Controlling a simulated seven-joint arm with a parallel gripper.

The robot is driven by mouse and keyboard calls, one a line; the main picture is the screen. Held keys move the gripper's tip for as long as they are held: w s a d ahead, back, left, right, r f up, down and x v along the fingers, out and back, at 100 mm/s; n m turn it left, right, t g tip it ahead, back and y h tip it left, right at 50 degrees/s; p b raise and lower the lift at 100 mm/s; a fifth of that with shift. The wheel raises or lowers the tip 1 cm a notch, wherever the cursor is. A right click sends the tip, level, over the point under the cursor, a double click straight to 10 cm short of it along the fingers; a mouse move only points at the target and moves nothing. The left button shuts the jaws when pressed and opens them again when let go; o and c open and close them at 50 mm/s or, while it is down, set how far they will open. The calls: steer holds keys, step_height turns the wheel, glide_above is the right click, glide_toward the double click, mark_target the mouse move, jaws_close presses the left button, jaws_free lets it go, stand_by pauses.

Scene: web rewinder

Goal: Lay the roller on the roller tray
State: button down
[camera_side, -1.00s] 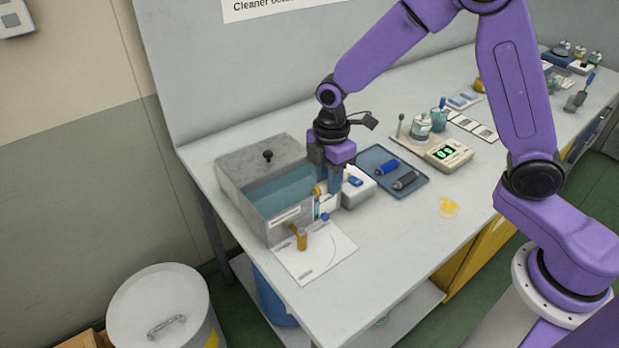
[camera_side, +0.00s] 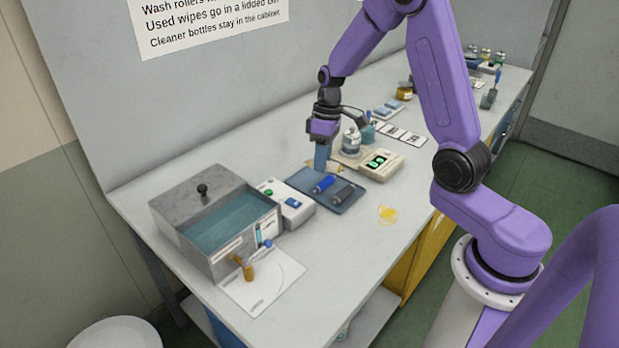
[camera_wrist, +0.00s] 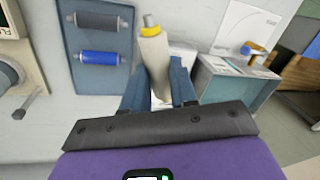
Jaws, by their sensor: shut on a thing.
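My gripper (camera_side: 321,163) is shut on a pale roller with a yellow end (camera_wrist: 153,48), which sticks out between the blue fingers in the wrist view. In the side view the fingers mostly hide this roller, above the back edge of the blue-grey roller tray (camera_side: 303,182). The tray (camera_wrist: 101,38) lies left of the fingers in the wrist view. On it rest a blue roller (camera_side: 323,184) and a dark grey roller (camera_side: 342,194), side by side. I cannot tell exactly how high the held roller is above the tray.
A white device (camera_side: 289,204) and a grey tank (camera_side: 215,258) with teal inside stand left of the tray. A yellow spill (camera_side: 388,214) lies near the front edge. The bench between tray and front edge is mostly clear.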

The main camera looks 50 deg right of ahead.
steer(key=d+m, duration=0.4)
steer(key=d, duration=0.2)
glide_above(308, 177)
steer(key=shift+t+y, duration=0.3)
steer(key=shift+y, duration=0.1)
steer(key=f, duration=0.9)
steer(key=shift+s+d+f, duration=0.15)
steer(key=shift+d+f, duration=0.1)
steer(key=shift+d, duration=0.15)
steer(key=f, duration=0.3)
steer(key=shift+w+f, duration=0.15)
steer(key=shift+w, duration=0.1)
steer(key=shift+d+f, duration=0.1)
steer(key=shift+f, duration=0.15)
steer(key=shift+f, duration=0.6)
